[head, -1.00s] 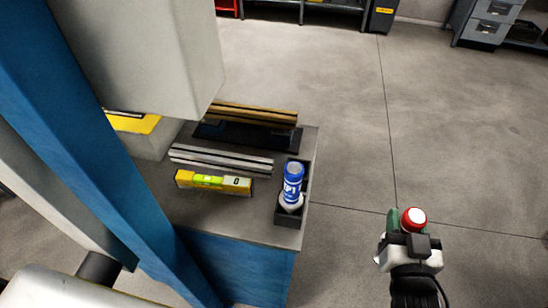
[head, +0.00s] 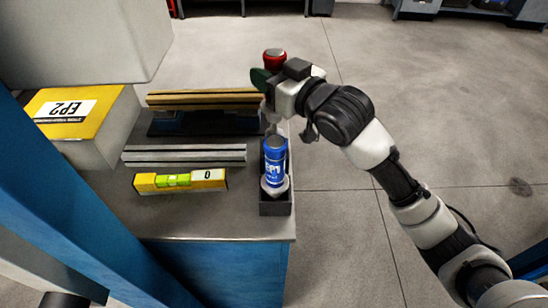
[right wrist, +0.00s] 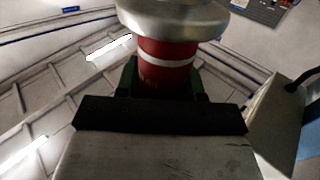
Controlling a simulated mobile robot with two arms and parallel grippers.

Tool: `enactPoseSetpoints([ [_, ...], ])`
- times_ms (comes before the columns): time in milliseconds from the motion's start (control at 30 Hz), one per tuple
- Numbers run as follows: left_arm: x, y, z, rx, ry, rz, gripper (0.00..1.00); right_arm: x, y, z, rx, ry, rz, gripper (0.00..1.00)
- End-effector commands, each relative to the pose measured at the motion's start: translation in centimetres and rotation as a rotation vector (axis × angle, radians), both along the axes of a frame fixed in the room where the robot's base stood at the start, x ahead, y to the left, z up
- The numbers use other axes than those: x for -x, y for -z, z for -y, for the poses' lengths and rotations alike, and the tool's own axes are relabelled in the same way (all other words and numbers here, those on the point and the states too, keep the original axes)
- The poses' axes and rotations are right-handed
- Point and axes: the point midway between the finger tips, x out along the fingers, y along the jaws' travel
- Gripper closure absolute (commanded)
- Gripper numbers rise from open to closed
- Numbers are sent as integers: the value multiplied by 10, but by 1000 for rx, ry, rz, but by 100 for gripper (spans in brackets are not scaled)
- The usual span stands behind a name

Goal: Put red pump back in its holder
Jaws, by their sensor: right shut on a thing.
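The red pump (head: 274,59) is held by my right gripper (head: 268,78), with its red top showing above the fingers in the head view. In the right wrist view the red body of the pump (right wrist: 166,62) sits between the green finger pads, under a wide metallic part. The holder (head: 275,207) is a dark open box at the right edge of the bench. A blue bottle (head: 274,162) with a pale base stands in its near part. My right gripper is above the far end of the holder, which it partly hides. My left gripper is out of view.
On the bench (head: 220,222) lie a yellow spirit level (head: 180,180), a grey metal rail (head: 185,156) and a brass-coloured rail (head: 203,98) on a dark base. A yellow-topped block (head: 70,112) stands at the left. Open floor lies right of the bench.

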Motion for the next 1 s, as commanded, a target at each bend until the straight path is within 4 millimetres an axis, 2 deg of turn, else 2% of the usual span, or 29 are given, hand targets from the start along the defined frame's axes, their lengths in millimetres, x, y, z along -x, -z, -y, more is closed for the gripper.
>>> enactPoseSetpoints([
  [100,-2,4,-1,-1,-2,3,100,-3,5,-3,0,-15,0,93],
  [333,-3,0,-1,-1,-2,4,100,-3,45,-3,-2,-18,-3,93],
  [567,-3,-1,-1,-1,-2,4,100,-3,68,-3,-2,-17,-1,93],
  [700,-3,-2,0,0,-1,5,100,-3,88,-3,-1,-16,-1,93],
  [800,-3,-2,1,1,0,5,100,-2,95,-3,-2,-18,2,93],
  [1000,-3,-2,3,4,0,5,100,-2,96,-3,-3,-18,4,93],
])
